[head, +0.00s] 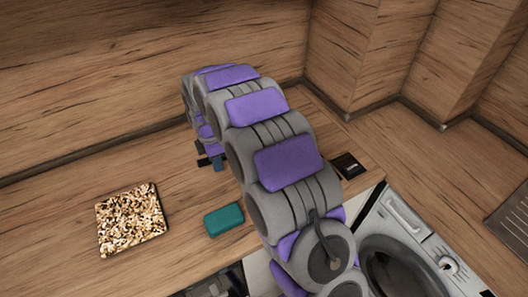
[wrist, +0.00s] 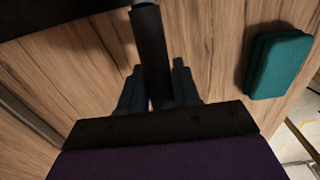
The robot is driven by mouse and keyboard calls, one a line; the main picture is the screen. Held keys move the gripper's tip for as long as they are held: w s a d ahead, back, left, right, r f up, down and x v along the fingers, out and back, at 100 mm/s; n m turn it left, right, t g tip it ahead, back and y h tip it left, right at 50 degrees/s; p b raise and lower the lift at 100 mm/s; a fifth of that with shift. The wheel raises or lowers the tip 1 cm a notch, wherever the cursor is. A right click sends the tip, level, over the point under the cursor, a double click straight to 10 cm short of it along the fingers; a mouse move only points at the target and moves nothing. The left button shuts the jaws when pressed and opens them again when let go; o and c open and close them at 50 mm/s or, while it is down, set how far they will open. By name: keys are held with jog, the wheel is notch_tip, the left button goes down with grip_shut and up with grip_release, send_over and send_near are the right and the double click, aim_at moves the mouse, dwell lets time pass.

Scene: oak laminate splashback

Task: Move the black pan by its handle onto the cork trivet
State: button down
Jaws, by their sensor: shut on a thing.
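The black pan's long dark handle (wrist: 153,50) runs up the middle of the wrist view, between the two fingers of my gripper (wrist: 158,88). My gripper is shut on this handle. A dark area (wrist: 45,12) at the top left of the wrist view looks like part of the pan, but its outline is cut off. In the head view my gripper (head: 210,161) is low over the wooden counter, and my arm hides most of the pan. The cork trivet (head: 130,220), square and speckled brown, lies flat and bare on the counter at the left.
A teal sponge-like block (head: 223,220) lies between the trivet and my arm; it also shows in the wrist view (wrist: 278,62). A small dark square item (head: 348,165) lies right of my arm. A washing machine (head: 400,250) stands lower right. Wooden walls close the back.

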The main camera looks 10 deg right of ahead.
jog(key=shift+r+p, duration=0.8)
jog(key=shift+r, duration=1)
jog(key=shift+s+f, duration=0.1)
jog(key=shift+f, duration=0.05)
